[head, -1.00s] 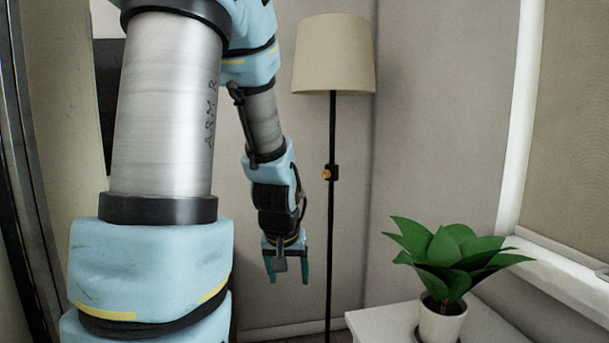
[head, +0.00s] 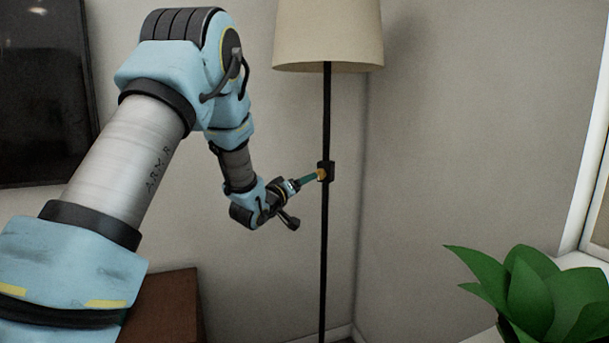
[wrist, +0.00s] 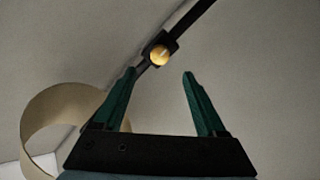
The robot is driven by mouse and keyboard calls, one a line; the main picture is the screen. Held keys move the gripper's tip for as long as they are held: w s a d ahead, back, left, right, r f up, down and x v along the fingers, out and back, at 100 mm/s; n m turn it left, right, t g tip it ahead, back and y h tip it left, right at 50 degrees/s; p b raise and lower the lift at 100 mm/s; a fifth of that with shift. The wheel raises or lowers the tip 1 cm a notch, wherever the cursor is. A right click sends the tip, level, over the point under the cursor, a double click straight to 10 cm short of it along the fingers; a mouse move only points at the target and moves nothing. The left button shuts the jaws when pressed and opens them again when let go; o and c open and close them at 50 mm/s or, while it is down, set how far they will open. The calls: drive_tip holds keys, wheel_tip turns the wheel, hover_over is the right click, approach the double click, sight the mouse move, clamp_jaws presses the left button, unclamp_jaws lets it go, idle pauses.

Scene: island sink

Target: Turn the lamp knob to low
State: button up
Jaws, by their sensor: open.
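The floor lamp has a cream shade (head: 328,36) and a thin black pole (head: 325,255). A black switch box (head: 326,171) sits on the pole with a yellow-orange knob (head: 320,174) on it. In the wrist view the round knob (wrist: 159,54) shows a pale line across its face. My gripper (head: 315,177) points at the knob in the head view, its tips close to it. In the wrist view my gripper (wrist: 160,74) is open and empty. The knob appears beyond the tips and between them, nearer the left finger. I cannot tell whether they touch.
A green plant (head: 535,300) stands at the lower right, beside the window. A brown wooden piece (head: 170,305) is at the lower left, below my arm. A dark panel (head: 40,95) hangs at the left. The wall right of the lamp is clear.

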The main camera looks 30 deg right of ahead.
sight(320, 174)
drive_tip(key=p+x, duration=0.2)
drive_tip(key=x, duration=0.7)
drive_tip(key=shift+d+p, duration=0.3)
drive_tip(key=shift+p, duration=0.1)
drive_tip(key=shift+w, duration=0.1)
clamp_jaws()
